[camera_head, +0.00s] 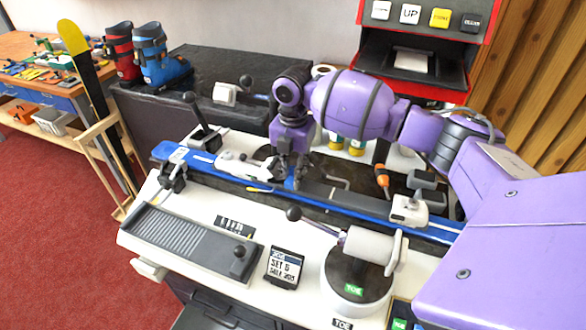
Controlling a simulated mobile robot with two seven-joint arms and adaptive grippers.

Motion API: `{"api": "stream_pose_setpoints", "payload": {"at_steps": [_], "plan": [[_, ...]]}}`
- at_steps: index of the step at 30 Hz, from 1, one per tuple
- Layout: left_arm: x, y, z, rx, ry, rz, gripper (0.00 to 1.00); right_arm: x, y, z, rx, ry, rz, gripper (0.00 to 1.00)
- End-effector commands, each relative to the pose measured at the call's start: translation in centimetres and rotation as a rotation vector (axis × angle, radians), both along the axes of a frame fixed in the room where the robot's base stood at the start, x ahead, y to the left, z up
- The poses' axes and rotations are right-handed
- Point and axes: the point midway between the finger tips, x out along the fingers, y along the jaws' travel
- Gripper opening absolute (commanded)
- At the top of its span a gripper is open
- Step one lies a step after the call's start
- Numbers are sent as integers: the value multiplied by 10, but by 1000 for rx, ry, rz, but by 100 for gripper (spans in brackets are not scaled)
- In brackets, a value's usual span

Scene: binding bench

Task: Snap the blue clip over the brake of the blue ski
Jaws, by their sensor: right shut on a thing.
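The blue ski (225,178) lies lengthwise across the white bench, its tip end at the left and clamped in vises. A white binding piece (240,166) sits on it left of centre; the brake is too small to make out. My right gripper (291,174) reaches down over the middle of the ski and is shut. A small blue piece, which looks like the blue clip (291,184), shows at its fingertips, close above or touching the ski; I cannot tell which. The fingers partly hide it. My left gripper is not in view.
A grey ribbed plate (190,242), a lever with a black knob (293,213) and a round turntable (356,290) stand in front of the ski. An orange-handled tool (382,177) is behind it. Red (120,52) and blue boots (160,60) stand at back left.

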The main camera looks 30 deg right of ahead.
Motion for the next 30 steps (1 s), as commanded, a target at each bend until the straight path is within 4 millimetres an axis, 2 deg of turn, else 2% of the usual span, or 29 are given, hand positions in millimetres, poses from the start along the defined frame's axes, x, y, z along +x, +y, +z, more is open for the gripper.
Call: {"api": "stream_pose_setpoints", "payload": {"at_steps": [7,8,12,19,23,30], "plan": [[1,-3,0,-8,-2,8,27,0,1,-1,1,1,1,0],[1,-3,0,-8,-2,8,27,0,1,-1,1,1,1,25],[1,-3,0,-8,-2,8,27,0,1,-1,1,1,1,43],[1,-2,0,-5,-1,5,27,0,1,-1,1,0,1,43],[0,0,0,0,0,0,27,0,0,-1,1,0,0,60],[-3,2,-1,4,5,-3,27,1,1,0,2,-2,1,62]]}}
